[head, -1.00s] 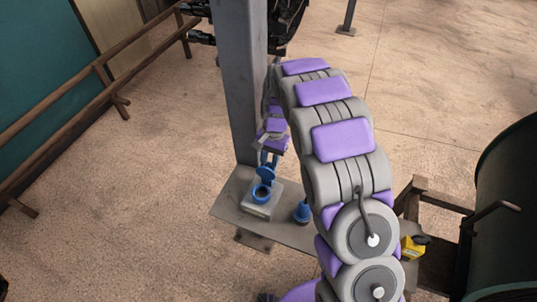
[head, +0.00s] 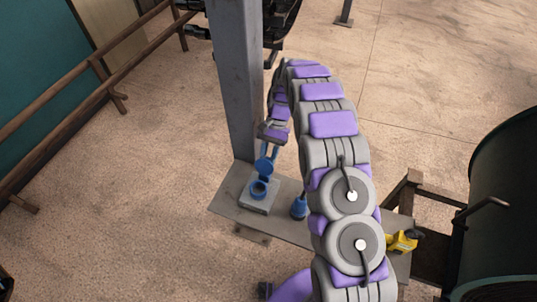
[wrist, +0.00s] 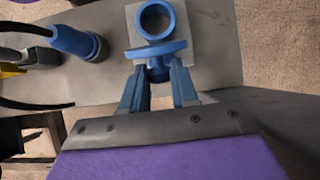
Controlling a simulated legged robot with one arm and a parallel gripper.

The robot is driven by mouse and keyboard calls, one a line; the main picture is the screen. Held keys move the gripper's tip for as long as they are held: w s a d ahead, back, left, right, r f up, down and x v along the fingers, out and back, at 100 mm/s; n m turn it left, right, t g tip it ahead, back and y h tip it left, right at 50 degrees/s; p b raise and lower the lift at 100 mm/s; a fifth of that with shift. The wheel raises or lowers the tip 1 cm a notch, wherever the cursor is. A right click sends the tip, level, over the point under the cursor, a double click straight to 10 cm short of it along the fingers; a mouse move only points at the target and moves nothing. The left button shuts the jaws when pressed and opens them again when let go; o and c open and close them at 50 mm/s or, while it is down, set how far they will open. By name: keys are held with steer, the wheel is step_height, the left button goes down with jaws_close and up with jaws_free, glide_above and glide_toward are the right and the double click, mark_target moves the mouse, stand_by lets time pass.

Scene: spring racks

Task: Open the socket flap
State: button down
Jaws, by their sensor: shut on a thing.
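The socket is a blue ring on a pale grey box (head: 260,203) on the grey plate. The blue socket flap (head: 264,166) stands raised at the back of the ring, and the round opening (head: 258,190) is uncovered. In the wrist view the flap (wrist: 158,49) shows nearly edge-on below the open ring (wrist: 156,21). My gripper (wrist: 160,80) has its two blue fingers on either side of the blue part under the flap and is shut on it. In the head view my gripper (head: 268,151) reaches down to the flap from above.
A blue plug (head: 299,207) stands on the plate (head: 230,195) right of the socket; it also shows in the wrist view (wrist: 78,41) with a cable. A yellow object (head: 403,241) lies at the plate's right end. A grey post (head: 237,90) rises behind the socket.

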steer(key=shift+w+r, duration=0.1)
steer(key=shift+w, duration=0.1)
steer(key=c, duration=0.9)
jaws_free()
steer(key=shift+a, duration=0.1)
